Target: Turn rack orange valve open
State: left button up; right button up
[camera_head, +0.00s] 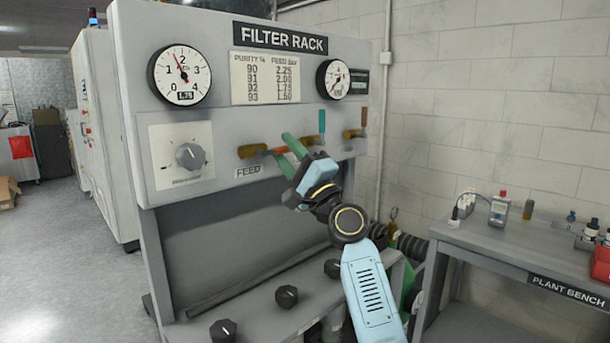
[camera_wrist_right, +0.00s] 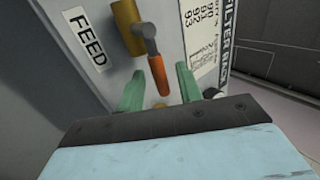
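The orange valve handle (camera_head: 277,151) sticks out to the right of its brass valve body (camera_head: 251,151), above the FEED label on the filter rack (camera_head: 210,120). My right gripper (camera_head: 285,150) is open at the handle, with one green finger above and one below it. In the right wrist view the orange handle (camera_wrist_right: 158,76) lies between the two open fingers (camera_wrist_right: 160,88), with a visible gap on each side. The brass body (camera_wrist_right: 127,25) is beyond the fingertips. My left gripper is not in view.
A teal valve handle (camera_head: 322,121) stands upright just right of my gripper, and a brown-orange one (camera_head: 363,116) is further right. Black knobs (camera_head: 287,296) sit on the lower ledge. The plant bench (camera_head: 500,240) stands at right.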

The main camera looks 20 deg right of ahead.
jog(key=b+v, duration=0.2)
jog(key=v, duration=1)
jog(key=shift+s+d+f, duration=0.1)
jog(key=shift+f, duration=0.15)
